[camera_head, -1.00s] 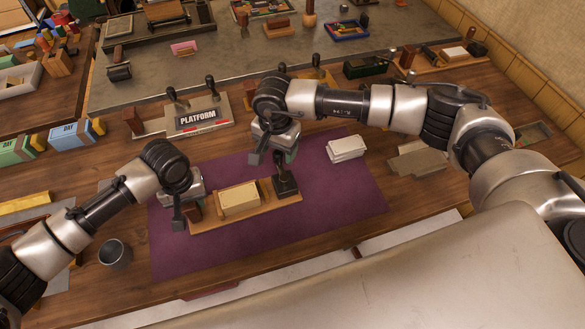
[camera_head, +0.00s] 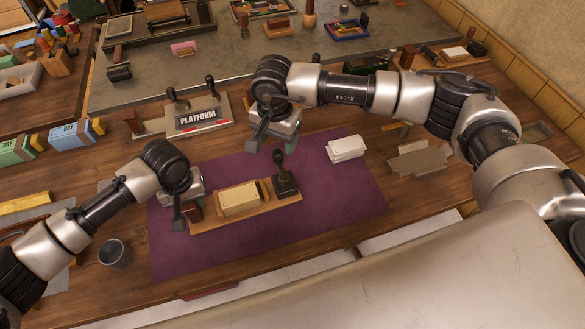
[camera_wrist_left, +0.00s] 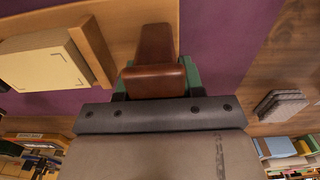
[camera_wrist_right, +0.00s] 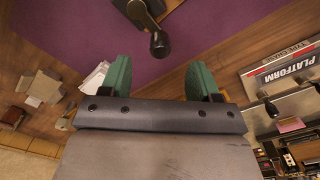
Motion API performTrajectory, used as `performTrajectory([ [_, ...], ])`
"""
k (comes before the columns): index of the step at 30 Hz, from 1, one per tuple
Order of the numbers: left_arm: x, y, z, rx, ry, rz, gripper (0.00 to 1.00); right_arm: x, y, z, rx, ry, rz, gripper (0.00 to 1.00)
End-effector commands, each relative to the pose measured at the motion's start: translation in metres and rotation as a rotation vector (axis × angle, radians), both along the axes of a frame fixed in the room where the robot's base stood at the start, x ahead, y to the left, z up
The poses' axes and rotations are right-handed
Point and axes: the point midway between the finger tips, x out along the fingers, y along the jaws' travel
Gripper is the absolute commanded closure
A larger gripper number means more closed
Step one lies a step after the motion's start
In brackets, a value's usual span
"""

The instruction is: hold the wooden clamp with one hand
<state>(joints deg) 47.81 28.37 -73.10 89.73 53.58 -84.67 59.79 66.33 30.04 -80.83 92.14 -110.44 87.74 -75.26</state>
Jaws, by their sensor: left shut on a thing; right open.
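The wooden clamp, a reddish-brown block (camera_wrist_left: 155,78), sits at the left end of a light wooden board (camera_head: 262,215). In the left wrist view, green finger pads (camera_wrist_left: 157,84) of my left gripper are on either side of it, shut on it. In the head view my left gripper (camera_head: 184,215) mostly hides the clamp. A cream card stack (camera_head: 240,199) lies on the board's middle. A black-handled stamp (camera_head: 281,175) stands at the right end. My right gripper (camera_head: 268,143) is open and empty, above the mat behind the stamp; its pads (camera_wrist_right: 160,80) are wide apart.
The board lies on a purple mat (camera_head: 340,195). White cards (camera_head: 346,148) lie at the mat's right and a metal cup (camera_head: 115,253) stands at its left. The PLATFORM stamp holder (camera_head: 200,120) is behind. The front of the mat is clear.

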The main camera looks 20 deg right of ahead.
Motion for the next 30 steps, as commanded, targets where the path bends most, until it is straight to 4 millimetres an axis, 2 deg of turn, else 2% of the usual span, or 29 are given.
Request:
performTrajectory([
  [8,-0.001,0.0,-0.001,0.002,0.002,0.001,1.0,0.0,0.0,0.007,0.0,-0.001,0.0,0.38],
  [30,-0.001,0.0,-0.001,0.001,0.002,0.001,1.0,0.0,0.0,0.049,-0.001,-0.001,0.0,0.38],
])
